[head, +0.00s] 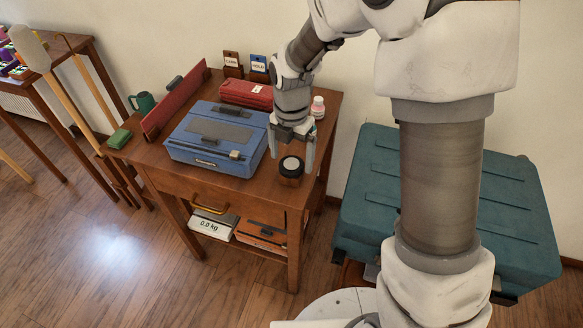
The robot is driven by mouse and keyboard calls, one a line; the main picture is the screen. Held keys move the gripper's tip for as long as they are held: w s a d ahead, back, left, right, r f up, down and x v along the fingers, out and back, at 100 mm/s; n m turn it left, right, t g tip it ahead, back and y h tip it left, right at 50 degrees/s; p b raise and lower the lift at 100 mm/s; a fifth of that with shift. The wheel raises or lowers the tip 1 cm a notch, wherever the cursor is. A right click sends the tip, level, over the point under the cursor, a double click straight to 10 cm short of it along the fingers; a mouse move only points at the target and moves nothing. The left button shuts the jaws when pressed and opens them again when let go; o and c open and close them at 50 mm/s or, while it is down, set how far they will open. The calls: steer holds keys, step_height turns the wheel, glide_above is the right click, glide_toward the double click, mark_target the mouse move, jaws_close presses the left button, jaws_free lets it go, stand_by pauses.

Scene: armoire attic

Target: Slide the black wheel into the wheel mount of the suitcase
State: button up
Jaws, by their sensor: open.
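My gripper (292,145) is open, fingers pointing down, over the right part of the wooden table. Just below it stands a round item (291,167) with a black rim, a pale top disc and a brown lower part. It may be the black wheel, but I cannot tell for sure. The fingers appear around or just behind it, with no clear contact. A large teal suitcase (365,200) lies flat at the right, partly hidden by my arm. Small grey and dark parts show at its lower edge; I cannot make out the wheel mount.
The wooden table (150,160) also holds a blue case (190,150), a red case (240,95), a red upright panel (175,103), a white bottle (318,107) and a green mug (143,102). A scale (213,226) and an orange case (260,234) sit on its lower shelf.

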mark_target(291, 163)
step_height(291, 163, down, 4)
steer(key=shift+r+b, duration=0.15)
steer(key=shift+b, duration=0.3)
steer(key=c, duration=1.3)
steer(key=shift+r, duration=0.15)
